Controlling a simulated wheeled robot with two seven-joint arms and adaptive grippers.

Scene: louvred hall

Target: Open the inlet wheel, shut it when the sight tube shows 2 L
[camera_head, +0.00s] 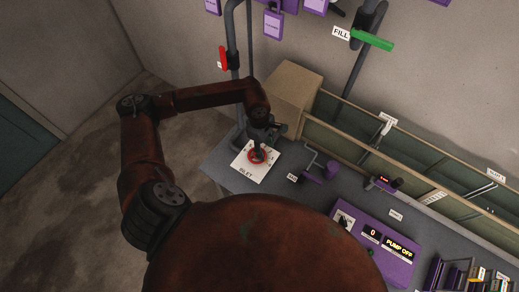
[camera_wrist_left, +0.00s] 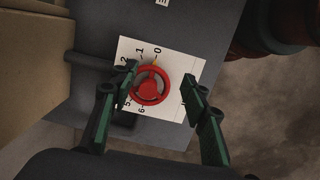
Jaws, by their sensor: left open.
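The red inlet wheel (camera_wrist_left: 151,84) sits on a white plate (camera_wrist_left: 183,69) with a printed number scale; a small yellow mark at its rim is near the 0. In the head view the wheel (camera_head: 257,156) is partly covered by my left gripper (camera_head: 261,141), above the plate marked INLET (camera_head: 247,173). In the left wrist view the left gripper (camera_wrist_left: 160,80) is open, its green fingers on either side of the wheel, with no clear grip on it. I cannot make out a sight tube or its level. My right gripper is not in view.
A cardboard-coloured box (camera_head: 292,88) stands behind the plate. A long trough (camera_head: 345,140) runs along the wall. A purple panel (camera_head: 400,272) reads 0 and PUMP OFF. A green FILL lever (camera_head: 373,41) and red lever (camera_head: 223,58) are on pipes.

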